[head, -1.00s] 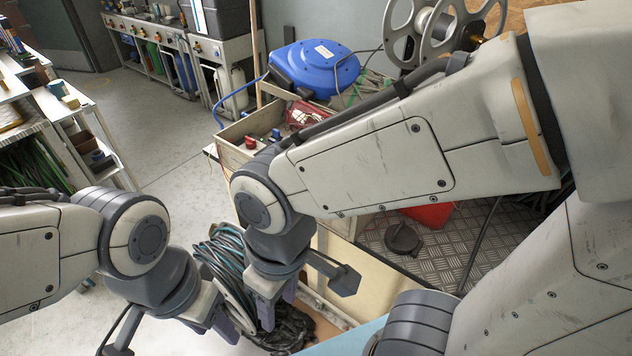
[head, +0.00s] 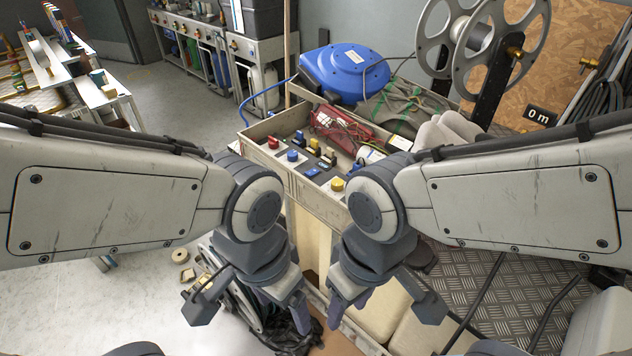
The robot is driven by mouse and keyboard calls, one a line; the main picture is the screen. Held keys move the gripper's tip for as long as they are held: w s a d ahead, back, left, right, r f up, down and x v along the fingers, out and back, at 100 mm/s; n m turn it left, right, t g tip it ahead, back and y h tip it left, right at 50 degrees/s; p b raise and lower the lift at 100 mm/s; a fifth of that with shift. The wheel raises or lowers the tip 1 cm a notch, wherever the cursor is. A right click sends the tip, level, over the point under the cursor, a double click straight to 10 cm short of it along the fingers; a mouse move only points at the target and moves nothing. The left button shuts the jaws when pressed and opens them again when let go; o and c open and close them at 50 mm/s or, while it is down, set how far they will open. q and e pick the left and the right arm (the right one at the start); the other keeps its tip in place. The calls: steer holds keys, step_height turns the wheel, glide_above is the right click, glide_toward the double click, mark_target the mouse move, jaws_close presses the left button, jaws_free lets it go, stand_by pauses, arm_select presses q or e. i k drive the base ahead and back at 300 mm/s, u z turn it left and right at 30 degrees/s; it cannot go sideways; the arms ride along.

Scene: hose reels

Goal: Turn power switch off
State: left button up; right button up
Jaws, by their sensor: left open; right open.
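The head view shows a wooden box with a control edge (head: 318,197). My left gripper (head: 288,304) points down in front of and below the box, empty. My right gripper (head: 348,305) hangs beside it to the right, also empty. Both are open and apart from the controls. My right forearm partly hides the box's right end.
A blue hose reel (head: 345,74) sits behind the controls, with a red tool-like object (head: 342,130) in the box. A large grey reel (head: 480,45) stands at the back right. Dark coiled material lies below my grippers. Open floor (head: 185,140) lies to the left.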

mark_target(274, 144)
steer(key=u, duration=0.45)
steer(key=k, duration=1.15)
steer(key=u, duration=1.15)
steer(key=i, duration=2.5)
steer(key=z, duration=1.5)
steer(key=i, duration=0.7)
steer(key=z, duration=0.85)
